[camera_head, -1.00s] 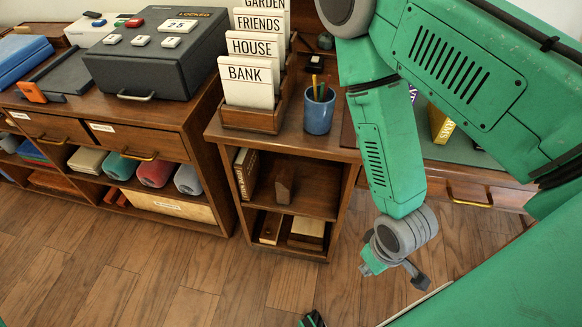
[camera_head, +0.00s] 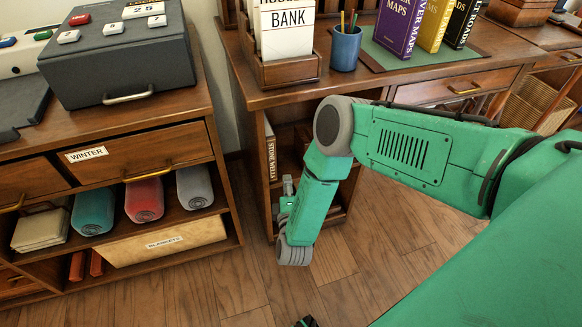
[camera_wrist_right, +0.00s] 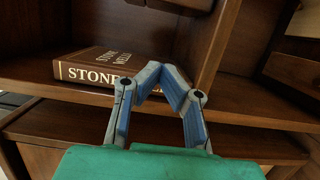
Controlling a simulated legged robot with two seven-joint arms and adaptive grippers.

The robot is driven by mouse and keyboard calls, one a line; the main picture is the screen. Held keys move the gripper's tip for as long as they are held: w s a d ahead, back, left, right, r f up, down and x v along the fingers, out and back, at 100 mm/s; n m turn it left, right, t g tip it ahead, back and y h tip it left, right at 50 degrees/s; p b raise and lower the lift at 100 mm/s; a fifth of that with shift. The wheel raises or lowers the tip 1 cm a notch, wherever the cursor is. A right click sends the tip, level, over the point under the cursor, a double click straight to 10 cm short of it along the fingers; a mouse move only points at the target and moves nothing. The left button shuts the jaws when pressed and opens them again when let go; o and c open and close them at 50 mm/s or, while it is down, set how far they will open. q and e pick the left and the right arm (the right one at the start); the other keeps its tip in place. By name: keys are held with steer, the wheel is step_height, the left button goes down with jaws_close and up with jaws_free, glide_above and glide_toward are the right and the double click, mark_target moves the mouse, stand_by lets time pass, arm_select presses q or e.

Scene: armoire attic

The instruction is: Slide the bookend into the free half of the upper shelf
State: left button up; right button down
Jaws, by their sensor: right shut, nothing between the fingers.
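The small bookcase's upper shelf (camera_wrist_right: 245,98) fills the right wrist view, which is rolled sideways. A brown book marked STONE (camera_wrist_right: 85,72) stands against one side wall of that shelf; its spine also shows in the head view (camera_head: 270,155). A brown wooden block (camera_wrist_right: 187,5) at the top edge of the wrist view looks like the bookend, mostly cut off. My left gripper is not visible.
A pencil cup (camera_head: 345,48), a card rack (camera_head: 288,70) and upright books (camera_head: 400,25) stand on top. A cabinet with rolled blankets (camera_head: 144,200) is at left, with a dark case (camera_head: 118,58) on it. The floor in front (camera_head: 230,290) is clear.

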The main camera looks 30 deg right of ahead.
steer(key=b+x, duration=0.1)
steer(key=x, duration=0.2)
steer(key=b+x, duration=0.1)
steer(key=x, duration=0.2)
steer(key=a+b+x, duration=0.1)
steer(key=x, duration=0.2)
steer(key=shift+w+r+b, duration=0.1)
steer(key=shift+w+b, duration=0.2)
steer(key=shift+w, duration=0.05)
steer(key=d, duration=0.3)
steer(key=shift+s+d+r+b, duration=0.1)
steer(key=shift+s+d+b, duration=0.2)
steer(key=shift+s, duration=0.05)
steer(key=shift+s+d, duration=0.1)
steer(key=shift+d, duration=0.5)
steer(key=shift+a, duration=0.35)
steer(key=shift+s+d+r, duration=0.1)
steer(key=shift+d, duration=0.2)
steer(key=d+p, duration=0.1)
steer(key=d, duration=0.2)
steer(key=s+d, duration=0.1)
steer(key=d, duration=0.2)
steer(key=s+d+p, duration=0.1)
steer(key=d, duration=0.2)
steer(key=shift+s+d+p, duration=0.1)
steer(key=shift+d+p, duration=0.2)
steer(key=shift+p, duration=0.05)
steer(key=shift+s+d, duration=0.1)
steer(key=shift+d, duration=0.25)
